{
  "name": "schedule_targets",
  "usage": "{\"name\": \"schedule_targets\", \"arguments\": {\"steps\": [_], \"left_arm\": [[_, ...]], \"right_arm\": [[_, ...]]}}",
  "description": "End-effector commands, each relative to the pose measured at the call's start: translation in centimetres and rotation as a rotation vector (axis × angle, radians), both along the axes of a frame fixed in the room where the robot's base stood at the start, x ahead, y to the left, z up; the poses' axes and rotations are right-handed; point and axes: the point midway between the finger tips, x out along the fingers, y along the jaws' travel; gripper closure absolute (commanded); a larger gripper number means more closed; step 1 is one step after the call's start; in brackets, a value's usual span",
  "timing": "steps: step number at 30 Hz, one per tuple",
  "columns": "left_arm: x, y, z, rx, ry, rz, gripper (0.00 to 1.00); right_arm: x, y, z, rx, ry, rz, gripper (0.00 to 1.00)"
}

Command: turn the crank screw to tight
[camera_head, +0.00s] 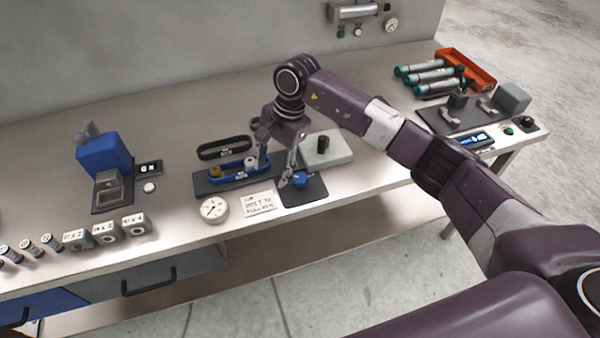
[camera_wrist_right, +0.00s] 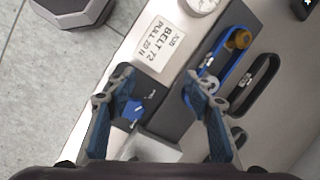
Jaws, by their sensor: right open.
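The small blue crank screw (camera_head: 300,179) sits on a dark plate (camera_head: 312,193) near the front edge of the bench. It also shows in the right wrist view (camera_wrist_right: 134,110), partly beside one finger. My right gripper (camera_head: 274,170) is open and points down at the belt fixture, with one finger close to the blue crank and the other over the blue holder. The wrist view shows the two fingers (camera_wrist_right: 160,85) apart with nothing held between them. Whether a finger touches the crank I cannot tell. My left gripper is not in view.
A grey block with a black knob (camera_head: 323,145) stands behind.

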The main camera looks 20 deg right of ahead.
Motion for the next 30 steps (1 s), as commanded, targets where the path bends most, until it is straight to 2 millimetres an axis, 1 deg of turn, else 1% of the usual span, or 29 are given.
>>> {"name": "schedule_targets", "arguments": {"steps": [1, 3, 5, 7, 11, 18, 21, 25, 30], "left_arm": [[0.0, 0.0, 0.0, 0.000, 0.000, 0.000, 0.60], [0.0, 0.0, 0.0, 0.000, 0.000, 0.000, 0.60], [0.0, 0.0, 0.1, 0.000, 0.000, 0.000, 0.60], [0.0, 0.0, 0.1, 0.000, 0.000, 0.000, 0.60], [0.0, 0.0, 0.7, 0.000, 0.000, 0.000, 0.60], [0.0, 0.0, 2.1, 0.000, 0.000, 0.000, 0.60], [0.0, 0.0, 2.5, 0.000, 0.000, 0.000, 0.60], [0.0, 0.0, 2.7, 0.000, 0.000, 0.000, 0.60], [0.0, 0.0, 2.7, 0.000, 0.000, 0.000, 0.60]], "right_arm": [[0.6, -2.4, 0.6, -0.080, -0.003, 0.011, 0.52], [0.9, -5.0, 1.1, -0.168, 0.003, 0.024, 0.52], [1.0, -6.4, 1.4, -0.217, 0.009, 0.032, 0.52], [1.0, -7.3, 1.6, -0.247, 0.014, 0.035, 0.52], [0.9, -7.6, 0.5, -0.257, 0.021, 0.037, 0.52], [0.8, -7.5, -3.3, -0.255, 0.022, 0.036, 0.52], [0.9, -7.5, -4.6, -0.254, 0.020, 0.035, 0.52], [1.0, -7.5, -5.7, -0.253, 0.018, 0.036, 0.52], [1.0, -7.5, -6.1, -0.252, 0.016, 0.036, 0.52]]}}
